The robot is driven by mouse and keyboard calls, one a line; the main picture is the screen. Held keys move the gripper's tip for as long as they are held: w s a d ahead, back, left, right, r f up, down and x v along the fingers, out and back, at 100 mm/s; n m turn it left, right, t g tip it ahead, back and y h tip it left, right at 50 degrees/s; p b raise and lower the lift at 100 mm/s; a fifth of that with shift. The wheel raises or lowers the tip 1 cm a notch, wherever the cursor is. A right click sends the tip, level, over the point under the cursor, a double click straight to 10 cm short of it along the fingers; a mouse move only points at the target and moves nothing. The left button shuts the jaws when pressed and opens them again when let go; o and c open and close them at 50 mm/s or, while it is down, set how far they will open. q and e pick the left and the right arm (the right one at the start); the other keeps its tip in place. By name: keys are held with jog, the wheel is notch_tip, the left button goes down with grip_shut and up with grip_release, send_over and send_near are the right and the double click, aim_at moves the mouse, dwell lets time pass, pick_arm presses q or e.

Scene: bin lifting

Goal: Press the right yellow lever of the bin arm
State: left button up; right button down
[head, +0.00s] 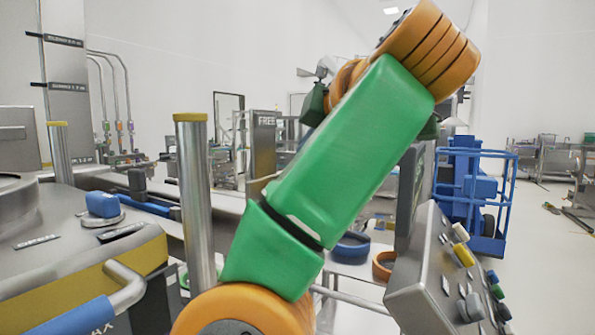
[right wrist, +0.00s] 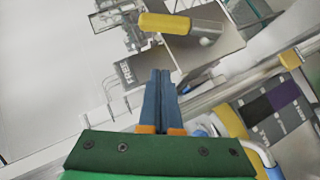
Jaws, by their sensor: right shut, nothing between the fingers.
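A grey control box (head: 435,275) stands at the lower right of the head view, with coloured knobs and levers on its sloped face. A yellow lever (head: 464,254) sits near its upper end, just below a cream knob (head: 460,232). My right gripper (right wrist: 160,75) shows in the right wrist view, its two blue-grey fingers shut together and empty. Beyond the fingertips, apart from them, is a yellow cylindrical piece (right wrist: 165,23); I cannot tell if it is a lever. The right gripper's fingers are not visible in the head view. My left gripper is not in view.
Steel posts with yellow caps (head: 195,190) rise at the left, beside a grey machine top with a yellow side (head: 85,280) and a bent handle (head: 125,290). A blue wheeled frame (head: 470,190) stands behind the box.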

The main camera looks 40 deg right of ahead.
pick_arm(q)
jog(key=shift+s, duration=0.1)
pick_arm(e)
jog(key=shift+d, duration=0.1)
pick_arm(q)
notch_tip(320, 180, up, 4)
jog(key=p, duration=0.4)
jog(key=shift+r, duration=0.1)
pick_arm(e)
jog(key=s+d+f+x, duration=0.1)
jog(key=d+x, duration=0.1)
jog(key=x, duration=1.1)
jog(key=shift+s, duration=0.25)
jog(key=shift+r, duration=0.1)
jog(key=shift+d, duration=0.2)
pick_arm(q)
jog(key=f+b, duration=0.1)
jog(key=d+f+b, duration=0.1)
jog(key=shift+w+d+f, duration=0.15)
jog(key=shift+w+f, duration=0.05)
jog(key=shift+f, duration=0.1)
pick_arm(e)
jog(key=w+d+f, duration=0.2)
jog(key=d+f, duration=0.2)
jog(key=d, duration=0.3)
jog(key=shift+d+f, duration=0.2)
jog(key=shift+f, duration=0.05)
